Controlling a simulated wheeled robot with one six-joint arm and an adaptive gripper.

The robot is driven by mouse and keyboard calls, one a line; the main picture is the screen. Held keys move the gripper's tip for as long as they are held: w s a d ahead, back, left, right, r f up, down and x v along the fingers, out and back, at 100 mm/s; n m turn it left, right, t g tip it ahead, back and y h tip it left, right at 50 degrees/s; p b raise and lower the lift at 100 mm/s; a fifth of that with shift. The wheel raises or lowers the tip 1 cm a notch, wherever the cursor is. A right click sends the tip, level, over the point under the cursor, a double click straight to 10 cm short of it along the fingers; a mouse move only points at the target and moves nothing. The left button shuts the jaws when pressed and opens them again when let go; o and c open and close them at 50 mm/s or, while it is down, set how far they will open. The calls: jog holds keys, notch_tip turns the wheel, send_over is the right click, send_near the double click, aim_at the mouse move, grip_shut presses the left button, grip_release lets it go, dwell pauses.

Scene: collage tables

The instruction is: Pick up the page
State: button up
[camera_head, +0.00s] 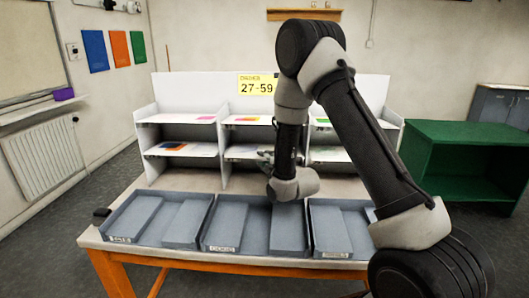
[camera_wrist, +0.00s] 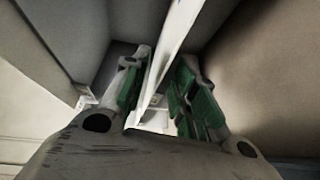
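My gripper (camera_wrist: 160,88) has two fingers with green pads, which stand apart in the wrist view. A thin white sheet or board edge (camera_wrist: 172,50) runs between them, with gaps visible beside it. I cannot tell whether it is the page or a shelf board. In the head view my gripper (camera_head: 266,156) is at the lower shelf of the middle column, partly hidden by my arm. Colored pages show on the shelves: a pink one (camera_head: 206,118) and an orange one (camera_head: 173,145) at left, and a yellow-orange one (camera_head: 247,119) in the upper middle.
The white shelf unit (camera_head: 144,122) stands at the back of the table (camera_head: 95,238). Grey trays, left (camera_head: 113,217), middle (camera_head: 208,225) and right (camera_head: 318,222), line its front. A yellow sign reading 27-59 (camera_head: 257,85) is on top. A green cabinet (camera_head: 465,135) stands at right.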

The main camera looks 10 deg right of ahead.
grip_shut()
jog(key=shift+r, duration=0.2)
dwell(0.4)
